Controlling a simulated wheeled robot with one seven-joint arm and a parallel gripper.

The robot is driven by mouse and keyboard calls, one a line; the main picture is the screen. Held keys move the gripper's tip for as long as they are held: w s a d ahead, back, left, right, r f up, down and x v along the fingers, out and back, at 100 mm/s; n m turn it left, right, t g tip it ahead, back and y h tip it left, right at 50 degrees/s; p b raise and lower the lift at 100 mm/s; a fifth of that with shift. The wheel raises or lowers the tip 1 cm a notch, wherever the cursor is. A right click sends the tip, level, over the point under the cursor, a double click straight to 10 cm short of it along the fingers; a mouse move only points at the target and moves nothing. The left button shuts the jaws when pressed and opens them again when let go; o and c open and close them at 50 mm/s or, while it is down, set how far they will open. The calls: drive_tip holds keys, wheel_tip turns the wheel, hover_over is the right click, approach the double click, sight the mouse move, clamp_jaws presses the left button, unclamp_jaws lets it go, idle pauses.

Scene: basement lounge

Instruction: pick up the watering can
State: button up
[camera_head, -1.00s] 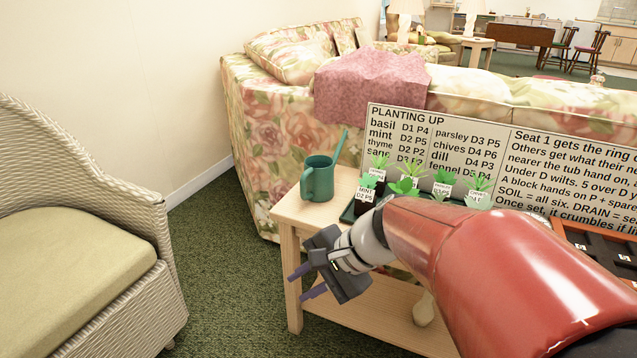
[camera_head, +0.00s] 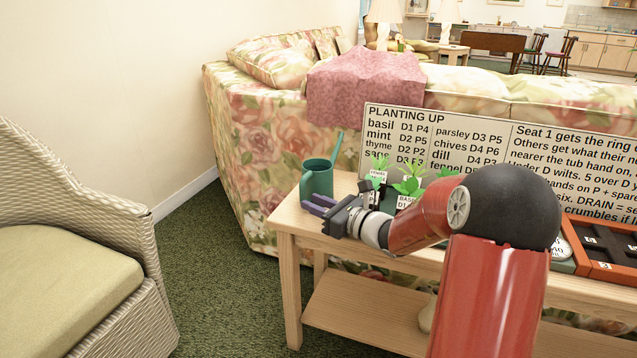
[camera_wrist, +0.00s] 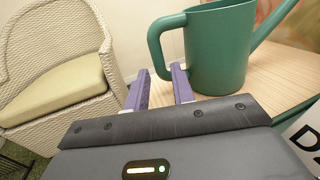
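The green watering can (camera_head: 317,179) stands upright at the left end of the wooden table (camera_head: 284,215), its spout pointing up to the right. In the wrist view the can (camera_wrist: 222,50) is close ahead, with its handle loop toward the left. My gripper (camera_head: 312,205) is just in front of the can at the table's left end. In the wrist view its two purple fingers (camera_wrist: 160,88) stand apart with nothing between them. The right finger's tip is close to the base of the handle; I cannot tell whether they touch.
Seedlings with labels (camera_head: 408,188) stand right of the can, partly hidden by my arm. A planting sign (camera_head: 440,138) stands behind them. An orange-framed tray (camera_head: 598,262) is at the right. A wicker chair (camera_head: 75,265) is at the left, with green carpet between.

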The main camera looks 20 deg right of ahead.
drive_tip(key=x, duration=0.6)
drive_tip(key=shift+w+a, duration=0.1)
drive_tip(key=shift+c, duration=0.3)
clamp_jaws()
